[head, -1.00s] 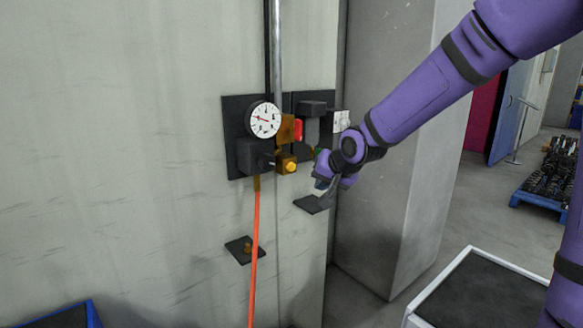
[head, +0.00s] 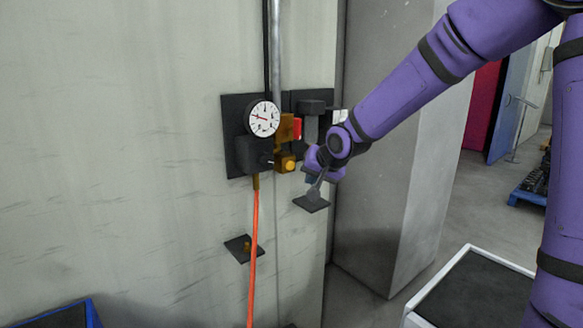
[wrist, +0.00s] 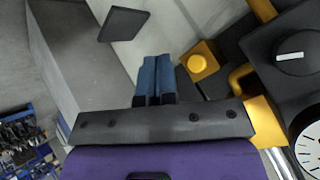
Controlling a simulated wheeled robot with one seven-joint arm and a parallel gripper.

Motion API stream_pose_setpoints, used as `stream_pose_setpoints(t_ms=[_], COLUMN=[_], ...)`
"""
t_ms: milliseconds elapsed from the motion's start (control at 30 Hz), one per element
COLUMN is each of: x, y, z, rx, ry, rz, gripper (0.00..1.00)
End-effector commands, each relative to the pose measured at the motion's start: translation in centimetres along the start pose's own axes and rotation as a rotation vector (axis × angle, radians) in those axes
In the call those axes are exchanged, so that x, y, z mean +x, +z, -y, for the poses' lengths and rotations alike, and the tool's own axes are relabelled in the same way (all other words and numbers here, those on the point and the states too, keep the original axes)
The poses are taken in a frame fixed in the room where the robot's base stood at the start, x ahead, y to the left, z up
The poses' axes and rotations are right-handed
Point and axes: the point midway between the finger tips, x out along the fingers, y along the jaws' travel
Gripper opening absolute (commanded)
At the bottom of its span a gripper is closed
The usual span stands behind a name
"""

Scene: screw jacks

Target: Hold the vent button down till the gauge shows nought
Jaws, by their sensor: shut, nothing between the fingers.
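The vent button is a round yellow knob on a yellow block (head: 288,166), below and right of the gauge; it also shows in the wrist view (wrist: 198,63). The white round gauge (head: 263,118) has a red needle resting off to the left side of its dial; its numbers are too small to read. In the wrist view only part of the gauge (wrist: 308,150) shows, at the lower right. My gripper (head: 313,186) is right of and slightly below the button, apart from it. Its blue fingers (wrist: 156,62) are together and empty, left of the button in the wrist view.
A black box with a white-marked knob (wrist: 290,56) sits beside the gauge. A red part (head: 297,128) is above the button. A small dark shelf (head: 311,203) juts out under my gripper; another (head: 243,248) is lower left. An orange hose (head: 254,250) hangs down.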

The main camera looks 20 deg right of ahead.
Motion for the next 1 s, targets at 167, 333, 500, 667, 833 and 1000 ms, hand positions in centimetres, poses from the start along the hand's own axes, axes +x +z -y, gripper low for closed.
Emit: stream_pose_setpoints(t_ms=[167, 333, 500, 667, 833, 1000], x=[1.0, 2.0, 3.0, 3.5, 3.7, 3.7], y=[-0.6, -1.4, -2.1, -2.5, -2.7, -2.7], z=[0.8, 1.6, 2.2, 2.6, 2.7, 2.7], rx=[-0.002, -0.003, -0.001, -0.001, -0.001, -0.001], ry=[-0.002, -0.002, -0.001, 0.0, 0.0, 0.0], rz=[0.001, 0.0, 0.001, 0.0, 0.0, 0.0], gripper=[0.0, 0.0, 0.0, 0.0, 0.0, 0.0])
